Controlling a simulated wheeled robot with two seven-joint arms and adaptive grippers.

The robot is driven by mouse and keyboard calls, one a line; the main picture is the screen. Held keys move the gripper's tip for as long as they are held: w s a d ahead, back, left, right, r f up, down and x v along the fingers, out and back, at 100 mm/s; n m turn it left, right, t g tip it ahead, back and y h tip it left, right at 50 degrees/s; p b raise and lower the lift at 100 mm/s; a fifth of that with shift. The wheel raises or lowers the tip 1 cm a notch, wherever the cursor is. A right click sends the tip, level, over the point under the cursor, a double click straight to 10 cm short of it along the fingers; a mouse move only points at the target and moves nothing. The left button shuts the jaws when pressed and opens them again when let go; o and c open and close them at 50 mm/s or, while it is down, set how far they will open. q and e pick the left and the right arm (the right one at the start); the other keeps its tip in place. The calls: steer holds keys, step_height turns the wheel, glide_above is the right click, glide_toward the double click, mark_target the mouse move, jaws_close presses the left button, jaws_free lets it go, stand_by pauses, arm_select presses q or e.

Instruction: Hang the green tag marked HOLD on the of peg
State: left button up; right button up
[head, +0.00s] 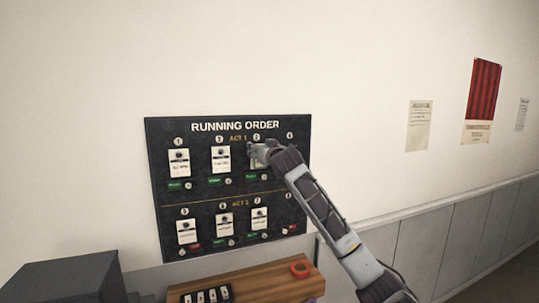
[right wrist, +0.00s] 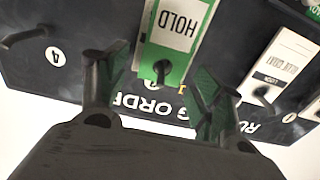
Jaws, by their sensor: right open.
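The green tag marked HOLD (right wrist: 178,30) hangs on a dark peg (right wrist: 162,72) of the black RUNNING ORDER board, in front of a white card. It shows upside down in the right wrist view; in the head view it is mostly hidden behind my gripper. My right gripper (head: 262,152) is at the board's upper row, right of the middle. In the right wrist view its fingers (right wrist: 160,80) are spread on either side of the peg and the tag's top end, apart from the tag. The peg at number 4 (right wrist: 30,36) looks bare. My left gripper is out of view.
The board (head: 160,135) carries several white cards and small coloured labels in two rows. Below stands a wooden top (head: 250,284) with a red ring (head: 300,269) and a dark numbered box (head: 206,296). A dark cabinet (head: 65,282) is at lower left.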

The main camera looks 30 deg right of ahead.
steer(key=v, duration=1.1)
steer(key=shift+s, duration=0.15)
steer(key=shift+f, duration=0.15)
stand_by(0.6)
